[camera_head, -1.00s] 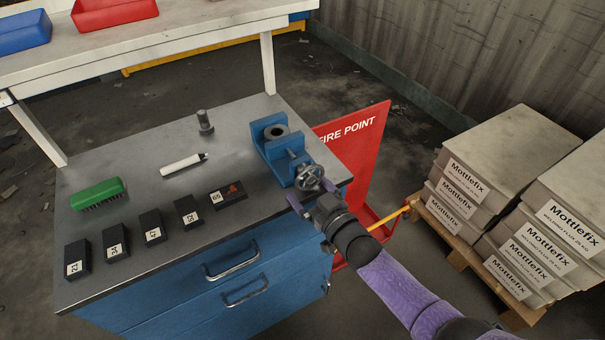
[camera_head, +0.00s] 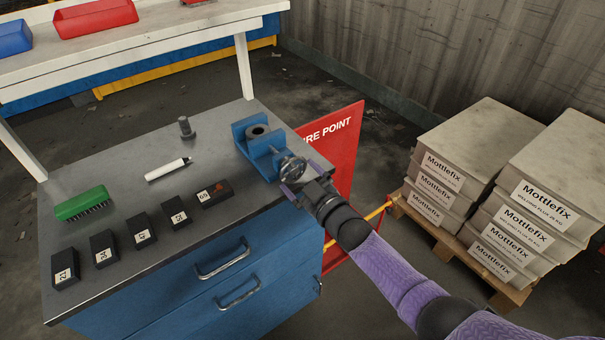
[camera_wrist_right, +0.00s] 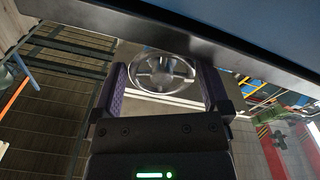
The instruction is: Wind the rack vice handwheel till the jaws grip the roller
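The blue vice (camera_head: 243,147) stands at the bench's far right corner. A dark hollow cylinder, likely the roller (camera_head: 257,131), sits upright between its jaws; whether the jaws touch it is too small to tell. The metal handwheel (camera_head: 293,168) is on the vice's near right side. My right gripper (camera_head: 302,178) is at the wheel, its purple fingers spread on either side of the rim. The wrist view shows the spoked handwheel (camera_wrist_right: 160,72) between the two fingers; whether they touch the rim I cannot tell. My left gripper is not in view.
On the grey bench (camera_head: 120,175) are a grey peg (camera_head: 186,128), a white marker (camera_head: 168,170), a green brush (camera_head: 82,203) and several numbered black blocks (camera_head: 104,248). A red fire point board (camera_head: 338,150) stands right of the bench. Stacked Mottlefix boxes (camera_head: 480,145) stand further right.

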